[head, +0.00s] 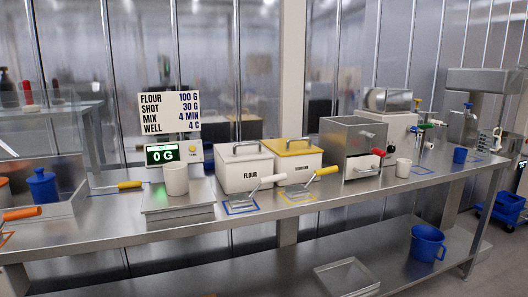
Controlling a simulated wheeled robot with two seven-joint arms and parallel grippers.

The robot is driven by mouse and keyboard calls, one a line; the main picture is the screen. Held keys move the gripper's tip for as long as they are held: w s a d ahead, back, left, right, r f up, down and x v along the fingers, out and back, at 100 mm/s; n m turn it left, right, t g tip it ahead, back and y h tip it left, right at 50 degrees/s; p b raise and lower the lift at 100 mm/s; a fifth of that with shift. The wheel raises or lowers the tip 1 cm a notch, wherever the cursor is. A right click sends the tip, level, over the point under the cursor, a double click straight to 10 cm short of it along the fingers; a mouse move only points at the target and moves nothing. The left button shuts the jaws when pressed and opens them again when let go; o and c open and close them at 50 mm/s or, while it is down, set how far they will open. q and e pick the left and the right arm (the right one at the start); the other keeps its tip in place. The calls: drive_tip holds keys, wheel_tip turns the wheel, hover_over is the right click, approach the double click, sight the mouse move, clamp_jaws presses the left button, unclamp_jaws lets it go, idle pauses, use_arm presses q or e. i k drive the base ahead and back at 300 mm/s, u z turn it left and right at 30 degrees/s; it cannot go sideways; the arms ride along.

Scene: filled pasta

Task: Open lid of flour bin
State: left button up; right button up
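The flour bin (236,182) is a white box with "FLOUR" on its front, standing on the steel counter. Its pale lid (261,155) sits shut on top, with a grey bar handle (245,144). A scoop with a white handle (268,179) leans in front of the bin's right side, its head over a blue outline on the counter. Neither of my grippers shows in the head view.
A bin with a yellow lid (292,146) stands just right of the flour bin, with a yellow-handled scoop (322,172) before it. A scale (180,212) with a white cup (175,180) stands left. A steel drawer box (345,137) is farther right. The counter's front edge is mostly clear.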

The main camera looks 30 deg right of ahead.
sight(242, 144)
drive_tip(key=u, duration=0.55)
drive_tip(key=k, duration=0.2)
drive_tip(key=z, duration=1.65)
drive_tip(key=i, duration=0.75)
drive_tip(key=u, duration=0.15)
